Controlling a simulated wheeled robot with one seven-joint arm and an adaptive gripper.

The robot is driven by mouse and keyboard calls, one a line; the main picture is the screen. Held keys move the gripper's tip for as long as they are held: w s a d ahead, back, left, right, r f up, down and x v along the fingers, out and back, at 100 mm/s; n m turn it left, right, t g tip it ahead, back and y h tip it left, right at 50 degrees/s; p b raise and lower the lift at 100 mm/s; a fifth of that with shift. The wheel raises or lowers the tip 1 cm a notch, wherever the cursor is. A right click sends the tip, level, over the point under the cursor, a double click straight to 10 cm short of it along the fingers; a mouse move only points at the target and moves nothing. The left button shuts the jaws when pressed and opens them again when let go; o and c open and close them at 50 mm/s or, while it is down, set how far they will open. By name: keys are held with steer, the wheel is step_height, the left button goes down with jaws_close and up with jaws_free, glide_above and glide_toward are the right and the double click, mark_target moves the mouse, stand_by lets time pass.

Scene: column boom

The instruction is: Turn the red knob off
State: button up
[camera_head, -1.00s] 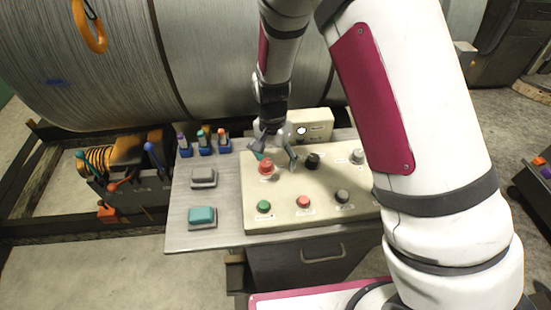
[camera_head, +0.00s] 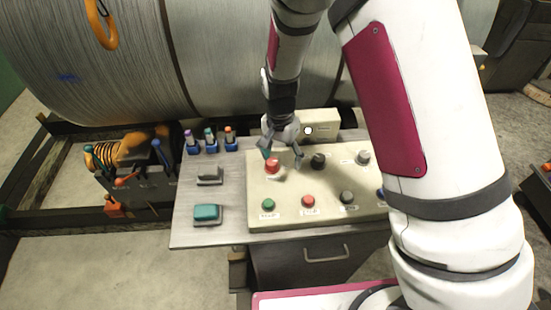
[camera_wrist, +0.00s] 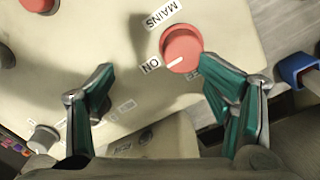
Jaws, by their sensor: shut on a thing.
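The red knob (camera_head: 272,166) sits at the upper left of the cream control panel (camera_head: 285,187). In the wrist view the red knob (camera_wrist: 181,48) lies beside a MAINS label, and its white pointer line points toward the ON label (camera_wrist: 150,66). My gripper (camera_head: 283,156) reaches down over the panel at the knob.
A black knob (camera_head: 318,161) and a grey knob (camera_head: 362,158) stand to the right. A green button (camera_head: 268,204), a red button (camera_head: 308,201) and a grey one (camera_head: 347,197) line the front. A teal block (camera_head: 207,212) lies left. A large cable drum (camera_head: 230,60) stands behind.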

step_height(320, 180, up, 15)
steer(key=p, duration=0.4)
steer(key=shift+w+a, duration=0.2)
steer(key=shift+a, duration=0.05)
stand_by(1.2)
stand_by(0.5)
step_height(320, 180, up, 12)
steer(key=shift+a, duration=0.15)
stand_by(0.3)
steer(key=shift+w+f, duration=0.1)
steer(key=b, duration=0.5)
glide_toward(271, 161)
steer(key=f, duration=0.6)
steer(key=f+p, duration=0.1)
steer(key=f, duration=0.2)
steer(key=shift+d+f, duration=0.25)
